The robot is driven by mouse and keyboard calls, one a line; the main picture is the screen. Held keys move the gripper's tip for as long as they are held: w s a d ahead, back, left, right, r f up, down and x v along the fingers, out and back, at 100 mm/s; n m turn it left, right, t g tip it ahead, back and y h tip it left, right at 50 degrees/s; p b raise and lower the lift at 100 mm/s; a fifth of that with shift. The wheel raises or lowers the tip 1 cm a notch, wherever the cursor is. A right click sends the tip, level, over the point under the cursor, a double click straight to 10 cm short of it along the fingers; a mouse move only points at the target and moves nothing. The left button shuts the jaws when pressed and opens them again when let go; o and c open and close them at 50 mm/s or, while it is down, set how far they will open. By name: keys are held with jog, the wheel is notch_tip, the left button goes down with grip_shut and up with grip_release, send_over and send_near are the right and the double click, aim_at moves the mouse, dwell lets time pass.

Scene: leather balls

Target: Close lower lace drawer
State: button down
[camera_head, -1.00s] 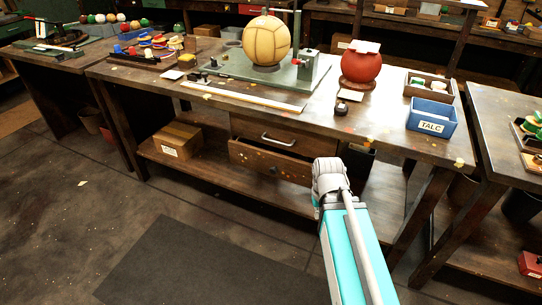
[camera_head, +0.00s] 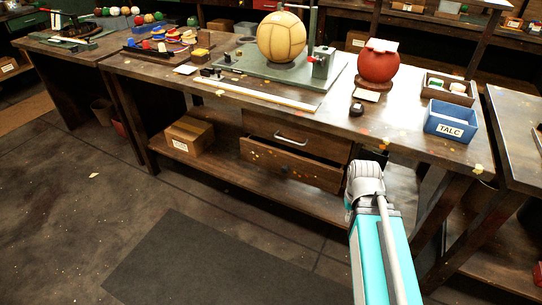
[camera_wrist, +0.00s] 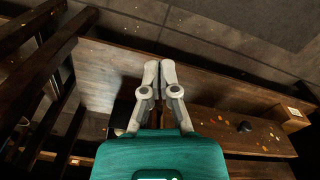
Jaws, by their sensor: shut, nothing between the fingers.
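The lower drawer (camera_head: 290,165) stands pulled out under the workbench, its flecked wooden front and dark knob facing out. The upper drawer (camera_head: 285,131), with a metal handle, looks shut above it. In the wrist view a flecked wooden front with a dark knob, apparently the lower drawer (camera_wrist: 265,137), lies right of my gripper (camera_wrist: 160,64). My gripper is shut and empty, its fingertips together over the wooden shelf in that view. In the head view my arm stands right of the drawer and hides my gripper. The drawer's contents are not clear.
The workbench top (camera_head: 215,85) carries a pale ball (camera_head: 282,37), a red ball (camera_head: 378,62) and a blue TALC bin (camera_head: 450,121). A cardboard box (camera_head: 190,136) sits on the lower shelf, left of the drawers. The floor in front (camera_head: 110,215) is clear, with a dark mat (camera_head: 205,265).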

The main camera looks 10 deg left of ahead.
notch_tip(320, 180, down, 2)
jog(key=w+n+h+b, duration=0.1)
jog(key=w+n+b, duration=0.1)
jog(key=n+t+h+b, duration=0.5)
jog(key=n+t+b, duration=1.3)
jog(key=n, duration=1.2)
send_near(275, 152)
jog(key=s+a+r+g+b, duration=0.1)
jog(key=s+a, duration=0.1)
jog(key=s, duration=0.4)
jog(key=shift+w+a+r, duration=0.1)
jog(key=shift+a, duration=0.05)
jog(key=shift+w, duration=0.1)
jog(key=x, duration=1.4)
